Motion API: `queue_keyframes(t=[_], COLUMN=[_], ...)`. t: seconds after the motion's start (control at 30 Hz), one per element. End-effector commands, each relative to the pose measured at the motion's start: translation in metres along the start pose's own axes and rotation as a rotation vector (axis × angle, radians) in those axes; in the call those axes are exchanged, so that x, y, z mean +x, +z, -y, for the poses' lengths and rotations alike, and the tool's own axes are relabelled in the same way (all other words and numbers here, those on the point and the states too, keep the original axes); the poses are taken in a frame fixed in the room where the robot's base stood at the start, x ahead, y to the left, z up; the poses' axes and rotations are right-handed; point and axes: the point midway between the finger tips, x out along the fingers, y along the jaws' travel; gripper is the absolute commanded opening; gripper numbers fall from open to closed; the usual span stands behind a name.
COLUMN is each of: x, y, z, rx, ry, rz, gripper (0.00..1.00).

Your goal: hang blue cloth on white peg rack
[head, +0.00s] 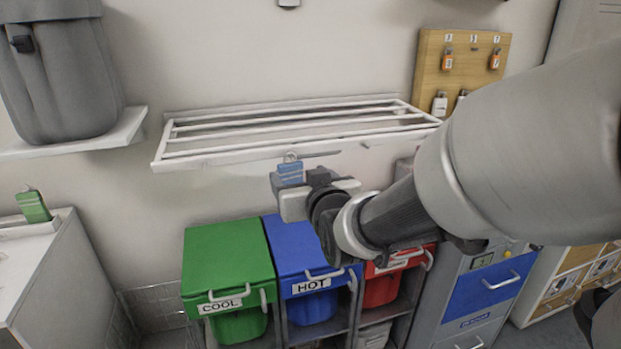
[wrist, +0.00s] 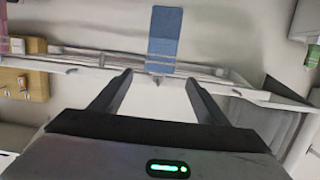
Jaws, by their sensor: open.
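The blue cloth (head: 290,170) hangs below the front rail of the white peg rack (head: 243,147), with a pale ring at its top by the rail. The ring looks to be at a peg, but its seating is too small to tell. In the wrist view the blue cloth (wrist: 165,36) is a flat strip beyond the fingertips, against the rack rail (wrist: 95,62). My gripper (wrist: 158,78) is open, its fingers apart with nothing clearly between them. In the head view my gripper (head: 290,192) is just in front of the cloth and hides its lower part.
Below stand a green COOL bin (head: 228,258), a blue HOT bin (head: 305,250) and a red bin (head: 385,287). A wooden key board (head: 462,80) is on the wall at right. A green item (head: 33,207) is on the left cabinet.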

Motion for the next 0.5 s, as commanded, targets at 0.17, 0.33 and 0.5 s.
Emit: queue_keyframes(t=[0.17, 0.33, 0.5], x=[-0.044, -0.062, -0.082], y=[0.001, 0.005, 0.002], z=[-0.001, -0.001, -0.001], rx=[0.001, 0.001, 0.000], ry=[0.001, 0.002, 0.001], rz=[-0.007, -0.008, -0.007], gripper=[0.68, 0.68, 0.68])
